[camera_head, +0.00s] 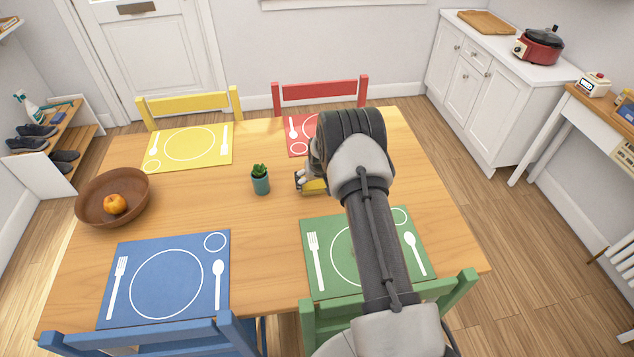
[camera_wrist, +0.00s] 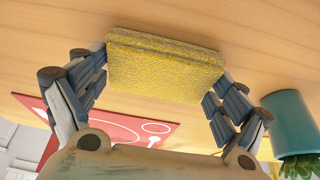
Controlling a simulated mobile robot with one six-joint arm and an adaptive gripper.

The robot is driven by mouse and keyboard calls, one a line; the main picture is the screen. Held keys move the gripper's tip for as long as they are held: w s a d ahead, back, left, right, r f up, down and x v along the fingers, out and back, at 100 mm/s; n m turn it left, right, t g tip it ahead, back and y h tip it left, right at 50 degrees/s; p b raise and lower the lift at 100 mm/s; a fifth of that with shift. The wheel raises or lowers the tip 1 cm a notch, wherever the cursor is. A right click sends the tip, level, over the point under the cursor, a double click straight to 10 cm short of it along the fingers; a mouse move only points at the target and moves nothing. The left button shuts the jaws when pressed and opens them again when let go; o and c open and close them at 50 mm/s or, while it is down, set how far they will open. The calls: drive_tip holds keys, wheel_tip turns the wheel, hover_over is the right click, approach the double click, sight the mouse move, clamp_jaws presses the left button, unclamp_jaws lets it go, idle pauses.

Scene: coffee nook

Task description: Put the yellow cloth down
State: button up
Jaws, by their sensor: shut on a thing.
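The yellow cloth (camera_wrist: 165,70) looks like a thick, textured yellow block in the wrist view. My gripper (camera_wrist: 163,80) is shut on it, with one finger pad at each end. In the head view the cloth (camera_head: 315,187) shows in part beside my gripper (camera_head: 308,183), over the middle of the wooden table (camera_head: 260,230). My arm hides the rest of it. I cannot tell whether the cloth touches the tabletop or is held just above it.
A small potted plant (camera_head: 260,180) stands just left of my gripper. A brown bowl (camera_head: 113,198) with an orange fruit is at the table's left. Yellow (camera_head: 188,148), red (camera_head: 300,135), blue (camera_head: 165,278) and green (camera_head: 325,255) placemats lie around. Bare wood surrounds the plant.

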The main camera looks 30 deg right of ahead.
drive_tip(key=o, duration=0.8)
drive_tip(key=shift+f, duration=0.1)
drive_tip(key=w+a+p+v, duration=0.1)
drive_tip(key=a+p+v, duration=0.1)
drive_tip(key=v, duration=1.2)
drive_tip(key=w+a+p+v, duration=0.1)
drive_tip(key=a+v, duration=0.1)
drive_tip(key=v, duration=1.3)
drive_tip(key=s+a+r+n, duration=0.2)
drive_tip(key=s+a+r, duration=0.4)
drive_tip(key=s+r, duration=0.45)
drive_tip(key=s+a+r, duration=0.2)
drive_tip(key=s+a, duration=0.1)
drive_tip(key=s, duration=0.9)
drive_tip(key=s+a+r+n+y, duration=0.1)
drive_tip(key=s+a+r, duration=0.2)
drive_tip(key=s, duration=0.9)
drive_tip(key=shift+a, duration=0.15)
drive_tip(key=shift+s, duration=0.1)
